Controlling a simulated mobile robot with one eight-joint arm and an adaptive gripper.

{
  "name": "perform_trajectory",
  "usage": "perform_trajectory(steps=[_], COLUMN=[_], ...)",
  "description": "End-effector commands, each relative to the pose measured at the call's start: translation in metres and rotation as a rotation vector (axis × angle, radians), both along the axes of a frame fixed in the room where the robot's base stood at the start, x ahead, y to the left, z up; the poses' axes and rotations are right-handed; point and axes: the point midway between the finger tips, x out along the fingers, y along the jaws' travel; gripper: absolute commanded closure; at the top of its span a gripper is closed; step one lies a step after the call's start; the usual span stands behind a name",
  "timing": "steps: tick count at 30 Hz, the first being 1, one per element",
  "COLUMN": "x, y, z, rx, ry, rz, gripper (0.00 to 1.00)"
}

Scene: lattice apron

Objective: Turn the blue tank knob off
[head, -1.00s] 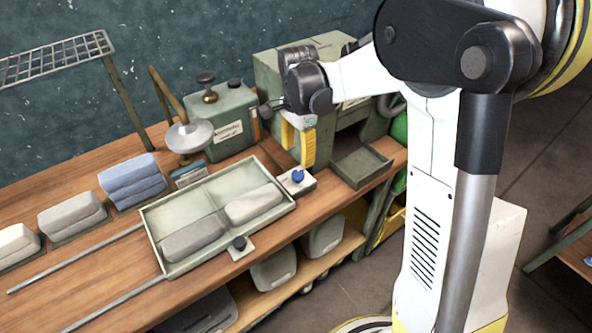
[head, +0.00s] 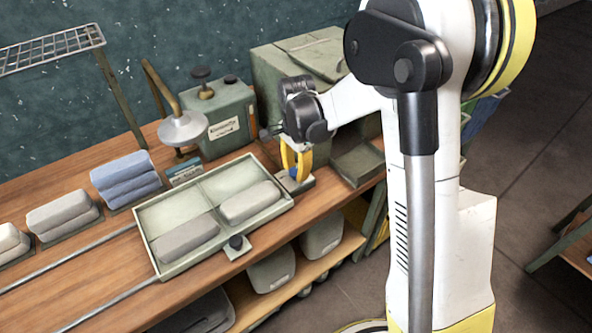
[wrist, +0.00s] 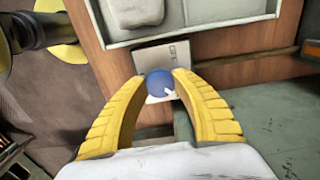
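The blue knob (wrist: 160,83) sits on a small pale plate (wrist: 178,55) beside the tray, and a white pointer mark shows on its lower right in the wrist view. My gripper (wrist: 160,76) has its two yellow fingers on either side of the knob. The fingers are spread, with the tips close to the knob's sides; I cannot tell whether they touch it. In the head view my gripper (head: 296,178) is low over the plate at the tray's right end, and its fingers mostly hide the knob.
The green tray (head: 150,243) holds grey folded cloths. A black knob (head: 237,242) is on its front side. A green tank (head: 228,120) with a metal lamp-like dish (head: 183,130) stands behind. A larger green machine (head: 275,75) is close behind my gripper.

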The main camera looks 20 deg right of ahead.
Motion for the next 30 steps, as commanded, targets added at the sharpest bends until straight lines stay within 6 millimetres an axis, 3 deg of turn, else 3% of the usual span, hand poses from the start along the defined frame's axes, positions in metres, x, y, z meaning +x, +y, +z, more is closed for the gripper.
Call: perform_trajectory(steps=[14, 30], x=[-0.0001, -0.0002], y=[0.0, -0.0001], z=[0.0001, 0.0001], rx=[0.0, 0.0], ry=[0.0, 0.0], rz=[0.072, 0.526], gripper=[0.98, 0.98])
